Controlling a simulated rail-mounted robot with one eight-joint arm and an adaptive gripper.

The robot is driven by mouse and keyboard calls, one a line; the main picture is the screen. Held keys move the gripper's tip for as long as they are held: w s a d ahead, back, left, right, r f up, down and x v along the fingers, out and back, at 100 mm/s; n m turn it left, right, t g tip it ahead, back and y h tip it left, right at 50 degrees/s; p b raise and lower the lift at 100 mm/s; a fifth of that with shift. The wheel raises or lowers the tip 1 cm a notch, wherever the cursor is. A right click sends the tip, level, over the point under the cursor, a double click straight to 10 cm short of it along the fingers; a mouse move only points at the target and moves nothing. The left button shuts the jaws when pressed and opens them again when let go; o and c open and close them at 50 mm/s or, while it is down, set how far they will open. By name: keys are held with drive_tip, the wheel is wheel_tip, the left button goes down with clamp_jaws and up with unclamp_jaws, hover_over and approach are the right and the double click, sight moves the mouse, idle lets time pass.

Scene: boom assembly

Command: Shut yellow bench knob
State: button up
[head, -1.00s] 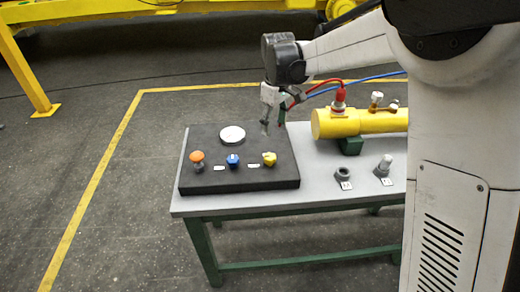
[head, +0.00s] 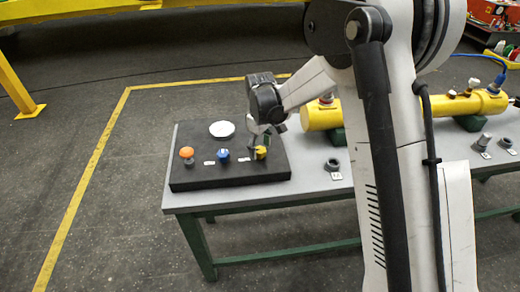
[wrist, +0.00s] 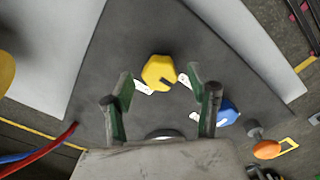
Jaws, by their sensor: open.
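The yellow knob (head: 261,152) is on the right of a black panel (head: 215,180) on the bench. In the wrist view the yellow knob (wrist: 160,72) shows a dark slot pointing to the lower right. My gripper (head: 262,140) is at the yellow knob in the head view and partly hides it. In the wrist view my gripper (wrist: 162,90) is open, with one finger to each side below the knob. The fingers look empty, and I cannot tell whether they touch the knob.
A blue knob (head: 223,155), an orange knob (head: 187,154) and a white disc (head: 222,129) are on the same panel. A yellow cylinder (head: 322,116) lies on the grey bench to the right. Red and blue hoses (wrist: 40,148) show at left in the wrist view.

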drive_tip(key=shift+f, duration=0.6)
drive_tip(key=c, duration=1.2)
drive_tip(key=shift+o, duration=0.2)
